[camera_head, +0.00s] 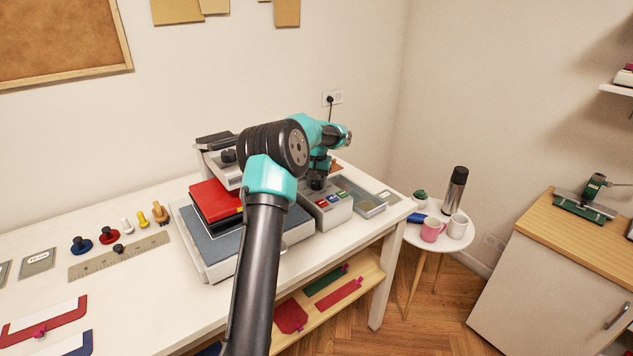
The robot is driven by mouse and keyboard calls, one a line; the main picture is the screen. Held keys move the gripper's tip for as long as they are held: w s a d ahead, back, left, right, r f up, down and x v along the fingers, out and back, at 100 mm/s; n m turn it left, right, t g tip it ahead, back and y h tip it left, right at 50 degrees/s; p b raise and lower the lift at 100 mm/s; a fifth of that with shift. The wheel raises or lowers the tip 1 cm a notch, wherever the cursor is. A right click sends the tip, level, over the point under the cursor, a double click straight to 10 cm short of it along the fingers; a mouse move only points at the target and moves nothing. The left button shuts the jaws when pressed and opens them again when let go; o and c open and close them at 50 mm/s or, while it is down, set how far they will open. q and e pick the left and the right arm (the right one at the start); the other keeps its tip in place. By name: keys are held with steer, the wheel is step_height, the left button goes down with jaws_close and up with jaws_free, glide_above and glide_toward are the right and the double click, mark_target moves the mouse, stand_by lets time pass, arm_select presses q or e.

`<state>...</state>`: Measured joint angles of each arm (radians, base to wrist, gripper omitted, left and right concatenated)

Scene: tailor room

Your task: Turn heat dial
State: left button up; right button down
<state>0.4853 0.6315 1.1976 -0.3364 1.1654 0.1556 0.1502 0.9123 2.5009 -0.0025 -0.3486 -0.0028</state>
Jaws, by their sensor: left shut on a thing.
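A heat press with a red pad (214,201) and a grey-blue bed (211,238) stands on the white table. Its grey control box (332,212) has small coloured buttons along the front. My left gripper (318,178) points down at the top of this box. It appears shut on the dark heat dial (317,185) there. The fingertips are small and dark, so the grip and the dial's mark cannot be made out. My left arm covers part of the press. My right gripper is not in view.
A round stool (440,236) with mugs and a flask stands right of the table. A wooden-topped cabinet (572,240) is farther right.

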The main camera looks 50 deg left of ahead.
mark_target(317, 182)
arm_select(q)
steer(key=m, duration=0.5)
steer(key=shift+m, duration=0.3)
stand_by(0.4)
steer(key=o, duration=0.9)
steer(key=shift+r, duration=0.1)
step_height(317, 182, up, 17)
steer(key=shift+r, duration=0.15)
steer(key=shift+d, duration=0.1)
stand_by(0.3)
